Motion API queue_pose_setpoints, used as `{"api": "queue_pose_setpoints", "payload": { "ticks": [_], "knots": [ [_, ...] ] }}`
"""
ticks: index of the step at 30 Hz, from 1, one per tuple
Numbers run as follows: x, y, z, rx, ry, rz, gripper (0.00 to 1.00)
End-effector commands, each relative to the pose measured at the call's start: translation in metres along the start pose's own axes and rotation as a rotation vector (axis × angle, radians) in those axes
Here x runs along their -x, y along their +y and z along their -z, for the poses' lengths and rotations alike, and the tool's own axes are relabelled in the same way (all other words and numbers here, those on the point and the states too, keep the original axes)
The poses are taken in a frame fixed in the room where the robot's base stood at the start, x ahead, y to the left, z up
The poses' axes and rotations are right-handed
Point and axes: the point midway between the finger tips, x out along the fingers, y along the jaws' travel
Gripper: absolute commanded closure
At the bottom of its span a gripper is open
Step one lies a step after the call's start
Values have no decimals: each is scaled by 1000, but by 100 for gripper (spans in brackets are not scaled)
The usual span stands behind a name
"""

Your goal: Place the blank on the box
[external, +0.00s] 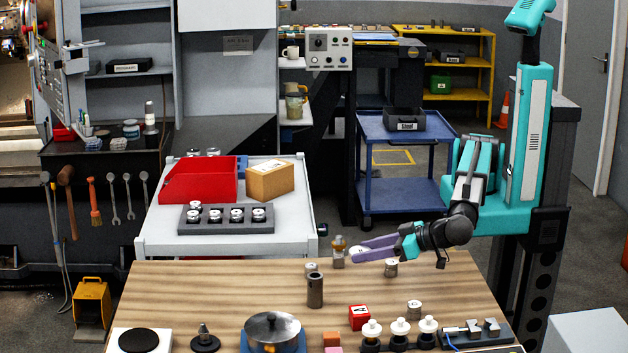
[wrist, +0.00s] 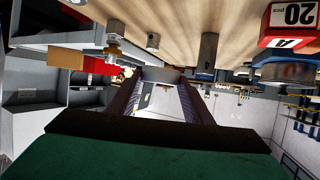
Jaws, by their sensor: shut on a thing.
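My gripper (external: 362,253) is shut on the blank (external: 356,250), a small pale metal cylinder, and holds it above the far part of the wooden table. In the wrist view the blank's grey side (wrist: 165,73) shows between the fingertips (wrist: 163,88). A brown cardboard box (external: 270,183) stands on the white cart, left of and beyond my gripper; it also shows in the wrist view (wrist: 65,55). A small red box (external: 359,318) marked A stands on the table, nearer the camera; it is large in the wrist view (wrist: 291,22). Which box is meant is unclear.
Similar metal cylinders (external: 391,268) and a brass-topped fitting (external: 339,252) stand close to my gripper. A dark tube (external: 315,290) stands mid-table. The cart holds a red bin (external: 199,181) and a grey rack (external: 226,226) of parts. The table's left middle is clear.

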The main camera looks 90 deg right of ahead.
Motion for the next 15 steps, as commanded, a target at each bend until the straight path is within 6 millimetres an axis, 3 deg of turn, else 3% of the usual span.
{"api": "queue_pose_setpoints", "payload": {
  "ticks": [15],
  "knots": [
    [0,1,-1,19,1,48,80]
  ]
}}
